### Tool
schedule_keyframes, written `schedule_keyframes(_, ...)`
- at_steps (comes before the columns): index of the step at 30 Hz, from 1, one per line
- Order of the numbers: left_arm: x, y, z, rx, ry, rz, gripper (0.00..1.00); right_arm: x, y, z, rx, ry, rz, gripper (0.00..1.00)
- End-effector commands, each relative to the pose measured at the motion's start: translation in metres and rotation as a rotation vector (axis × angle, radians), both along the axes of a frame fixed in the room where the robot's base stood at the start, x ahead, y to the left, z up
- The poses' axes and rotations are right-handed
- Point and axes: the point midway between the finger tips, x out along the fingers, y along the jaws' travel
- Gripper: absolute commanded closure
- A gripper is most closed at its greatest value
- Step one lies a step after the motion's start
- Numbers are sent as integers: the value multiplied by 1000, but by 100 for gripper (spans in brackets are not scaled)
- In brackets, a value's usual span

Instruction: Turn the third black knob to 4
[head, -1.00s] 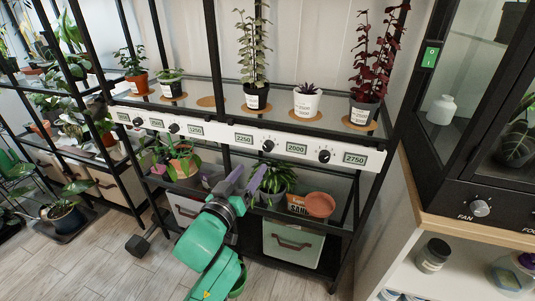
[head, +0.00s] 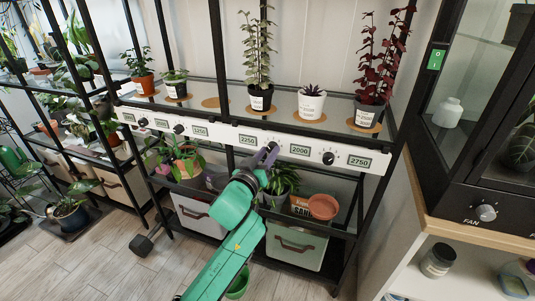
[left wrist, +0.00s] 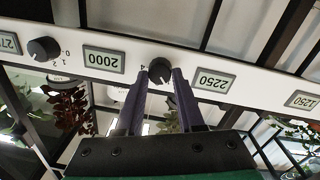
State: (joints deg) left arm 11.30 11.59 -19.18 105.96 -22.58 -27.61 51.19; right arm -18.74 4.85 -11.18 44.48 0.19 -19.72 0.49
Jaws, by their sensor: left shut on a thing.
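A white strip (head: 232,134) along the shelf front carries several black knobs and number displays. My left gripper (head: 268,156) reaches up to the third knob from the left, between the 2250 display (head: 248,140) and the 2000 display (head: 300,150). In the left wrist view, upside down, the dark purple fingers (left wrist: 160,80) stand on either side of this black knob (left wrist: 159,69) and are shut on it. A digit 4 shows beside it; the knob's pointer is too small to read. In the head view the fingers mostly hide the knob. My right gripper is not in view.
The fourth knob (head: 328,158) and the 2750 display (head: 360,161) are to the right. Potted plants, including a red-leaved one (head: 368,113), stand on the glass shelf above. A terracotta dish (head: 323,206) and leafy plant (head: 282,181) are below.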

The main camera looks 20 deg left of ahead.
Motion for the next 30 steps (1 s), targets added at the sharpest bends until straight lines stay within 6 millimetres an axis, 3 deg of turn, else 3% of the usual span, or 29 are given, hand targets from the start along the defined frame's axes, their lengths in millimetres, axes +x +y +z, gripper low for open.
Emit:
schedule_keyframes(6, 0, 0, 0, 24, -1, -1, 100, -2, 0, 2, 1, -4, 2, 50)
schedule_keyframes(14, 0, 0, 1, 140, -6, -1, 100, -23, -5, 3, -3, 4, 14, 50)
schedule_keyframes(16, 0, 0, 2, 192, -10, 0, 100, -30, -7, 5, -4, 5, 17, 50)
schedule_keyframes(30, 0, -1, 2, 626, -37, -1, 100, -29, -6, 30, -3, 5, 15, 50)
